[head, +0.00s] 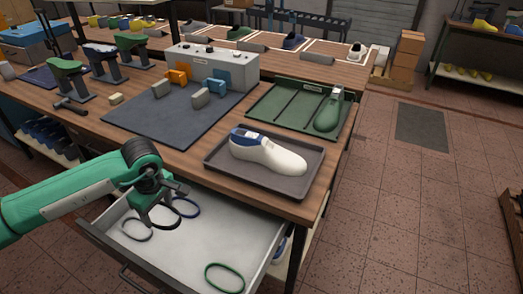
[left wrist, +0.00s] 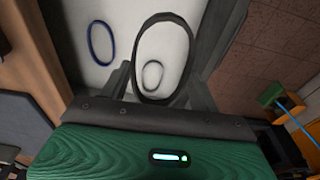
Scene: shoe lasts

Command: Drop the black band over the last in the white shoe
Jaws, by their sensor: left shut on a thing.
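My left gripper (head: 161,214) is above the open drawer, pointing down. It is shut on the black band (left wrist: 137,62), which hangs as an upright-looking loop in the left wrist view; in the head view the band is small and partly hidden by the fingers. The white shoe (head: 277,158) lies on a dark grey tray (head: 230,178) on the bench, right of and beyond the gripper. A blue last (head: 244,135) shows in the shoe's opening at its left end. My right gripper is not in view.
The open drawer (head: 190,250) holds a blue band (head: 186,207), a dark grey band (head: 137,229) and a green band (head: 225,278). A dark mat (head: 150,118) with blocks lies left.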

